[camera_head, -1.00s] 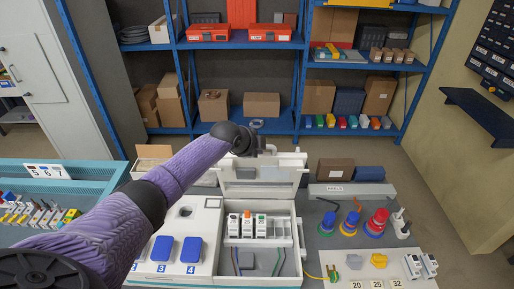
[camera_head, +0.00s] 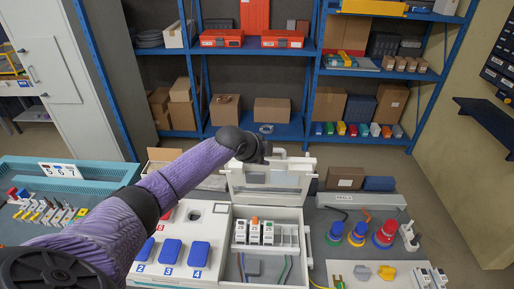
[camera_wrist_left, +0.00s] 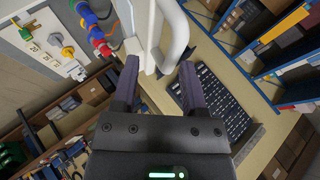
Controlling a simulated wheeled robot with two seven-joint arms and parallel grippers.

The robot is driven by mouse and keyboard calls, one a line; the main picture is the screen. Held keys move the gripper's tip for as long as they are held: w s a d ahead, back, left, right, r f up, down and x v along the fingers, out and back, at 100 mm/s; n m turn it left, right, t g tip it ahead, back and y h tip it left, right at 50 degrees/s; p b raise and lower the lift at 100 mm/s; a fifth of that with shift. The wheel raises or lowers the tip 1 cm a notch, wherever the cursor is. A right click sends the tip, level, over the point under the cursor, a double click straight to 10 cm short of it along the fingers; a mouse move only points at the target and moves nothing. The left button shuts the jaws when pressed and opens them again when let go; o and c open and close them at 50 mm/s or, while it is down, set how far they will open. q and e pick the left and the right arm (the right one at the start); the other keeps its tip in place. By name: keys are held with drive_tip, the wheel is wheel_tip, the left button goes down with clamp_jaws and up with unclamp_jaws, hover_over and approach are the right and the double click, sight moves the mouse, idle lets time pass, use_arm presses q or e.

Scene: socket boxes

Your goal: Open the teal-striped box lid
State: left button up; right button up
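The white box (camera_head: 225,209) stands on the bench in front of me, and its compartment is uncovered. Its pale lid (camera_head: 237,185) stands raised at the compartment's back edge. No teal stripe shows clearly on the box. My left gripper (camera_head: 270,154) is at the top of the raised lid, beside a white handle (camera_head: 281,151). My right gripper is out of view.
Breakers (camera_head: 254,231) and wires sit inside the box, and blue covers (camera_head: 171,252) are on its left. Blue, blue and red plugs (camera_head: 384,234) stand to the right. A teal tray (camera_head: 100,177) lies at left. Blue shelving (camera_head: 265,130) stands behind.

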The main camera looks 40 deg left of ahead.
use_arm(q)
drive_tip(key=v, duration=0.7)
drive_tip(key=shift+s, duration=0.1)
idle(0.9)
